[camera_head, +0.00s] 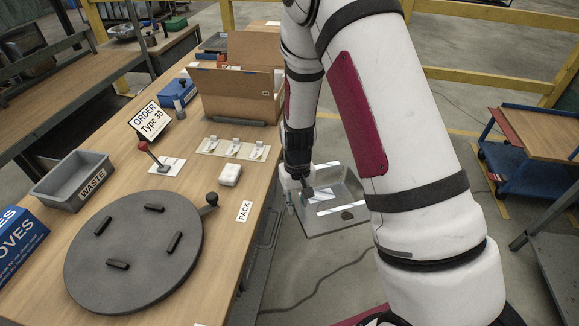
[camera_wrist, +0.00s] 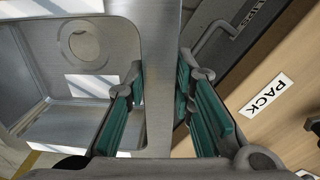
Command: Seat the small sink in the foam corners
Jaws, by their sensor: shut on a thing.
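My gripper (camera_head: 306,192) is shut on the small sink (camera_head: 350,216), a steel basin held off the table's right edge, over the floor. In the wrist view the green-padded fingers (camera_wrist: 160,78) stand on either side of the sink's rim (camera_wrist: 158,125). The basin with its round drain hole (camera_wrist: 88,45) shows to the left of the fingers. A white block (camera_head: 229,174), possibly foam, lies on the table. I cannot make out any foam corners for certain. Part of the sink is hidden behind my arm in the head view.
An open cardboard box (camera_head: 232,106) stands at the table's back. A round grey turntable (camera_head: 135,262) with black pads fills the front. A PACK label (camera_head: 244,211) lies near the right edge. A WASTE bin (camera_head: 72,180), an order sign (camera_head: 150,122) and a red-knobbed lever (camera_head: 150,156) stand left.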

